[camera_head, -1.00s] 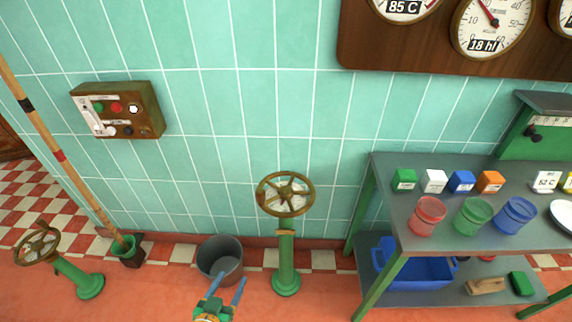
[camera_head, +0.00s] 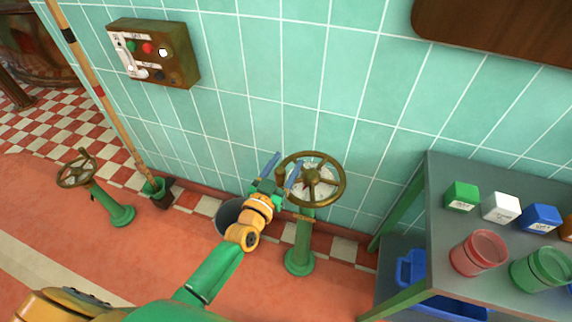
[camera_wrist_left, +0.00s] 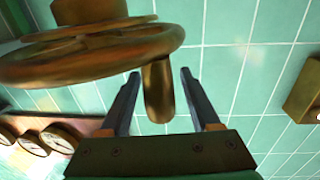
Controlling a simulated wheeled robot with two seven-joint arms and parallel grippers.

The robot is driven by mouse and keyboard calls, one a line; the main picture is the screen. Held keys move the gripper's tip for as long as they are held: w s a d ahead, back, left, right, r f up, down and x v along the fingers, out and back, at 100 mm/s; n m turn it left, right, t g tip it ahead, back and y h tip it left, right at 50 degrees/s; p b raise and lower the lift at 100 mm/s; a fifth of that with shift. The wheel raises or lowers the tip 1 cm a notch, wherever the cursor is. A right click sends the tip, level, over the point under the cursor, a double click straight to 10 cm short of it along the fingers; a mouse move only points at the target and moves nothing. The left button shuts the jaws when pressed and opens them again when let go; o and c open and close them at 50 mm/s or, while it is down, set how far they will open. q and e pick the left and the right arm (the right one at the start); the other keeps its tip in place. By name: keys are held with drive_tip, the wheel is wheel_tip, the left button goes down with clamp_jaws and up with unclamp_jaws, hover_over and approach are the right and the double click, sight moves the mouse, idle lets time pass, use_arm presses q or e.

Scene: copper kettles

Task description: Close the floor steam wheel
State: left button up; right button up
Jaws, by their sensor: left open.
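A brass handwheel (camera_head: 338,182) stands on a green floor pedestal (camera_head: 300,250) near the tiled wall. My left gripper (camera_head: 282,165) is at its left rim, open, with blue-grey fingers. In the left wrist view, the wheel's rim (camera_wrist_left: 90,62) fills the upper left. Its brass handle peg (camera_wrist_left: 158,92) sticks out between the two fingers of my left gripper (camera_wrist_left: 160,75), which are apart on either side of it. A second brass handwheel (camera_head: 76,170) on a green pedestal (camera_head: 118,212) stands farther left. My right gripper is not in view.
A grey bucket (camera_head: 226,217) sits behind my left arm. A wooden pole (camera_head: 105,100) leans in a green holder (camera_head: 155,187). A switch box (camera_head: 155,55) hangs on the wall. A metal table (camera_head: 440,240) with coloured boxes and cups stands at right.

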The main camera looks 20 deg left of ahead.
use_arm(q)
drive_tip(key=shift+s, duration=0.1)
clamp_jaws()
idle(1.2)
